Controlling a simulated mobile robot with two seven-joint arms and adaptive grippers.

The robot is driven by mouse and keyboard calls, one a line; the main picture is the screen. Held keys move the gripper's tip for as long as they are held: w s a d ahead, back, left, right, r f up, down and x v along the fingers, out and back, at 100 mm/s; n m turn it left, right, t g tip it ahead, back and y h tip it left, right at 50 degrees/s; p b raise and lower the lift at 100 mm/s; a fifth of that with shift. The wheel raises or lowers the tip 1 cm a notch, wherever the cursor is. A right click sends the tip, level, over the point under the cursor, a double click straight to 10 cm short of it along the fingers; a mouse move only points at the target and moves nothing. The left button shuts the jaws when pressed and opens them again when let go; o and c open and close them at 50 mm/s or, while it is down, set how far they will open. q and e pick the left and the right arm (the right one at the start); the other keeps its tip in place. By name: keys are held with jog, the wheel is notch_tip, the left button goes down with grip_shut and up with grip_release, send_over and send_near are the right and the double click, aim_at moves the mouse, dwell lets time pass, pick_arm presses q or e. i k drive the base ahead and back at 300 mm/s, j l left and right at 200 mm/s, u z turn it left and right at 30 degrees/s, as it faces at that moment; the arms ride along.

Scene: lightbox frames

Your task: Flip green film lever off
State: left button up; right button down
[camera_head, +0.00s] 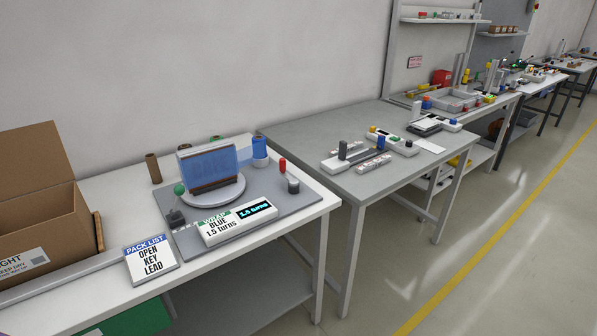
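A lever with a round green knob (180,189) stands upright on a dark block (176,218) at the left edge of the grey wrapping station plate (285,209). A lever with a red knob (282,164) stands on the right side of the same plate. Between them, a white turntable (217,197) carries a box wrapped in blue film (207,164). A blue film roll (259,148) stands behind it. A label (220,221) reads "WRAP BLUE 1.5 turns", and the display (255,210) reads "1.5 turns". Neither gripper is in view.
An open cardboard box (40,205) stands at the left of the white table (318,208). A pack list sign (151,260) reads "OPEN KEY LEAD". A brown tube (153,168) stands behind. A grey table (300,128) with devices adjoins at right; open floor lies in front.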

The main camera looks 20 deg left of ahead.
aim_at(179, 189)
jog(key=u, duration=1.35)
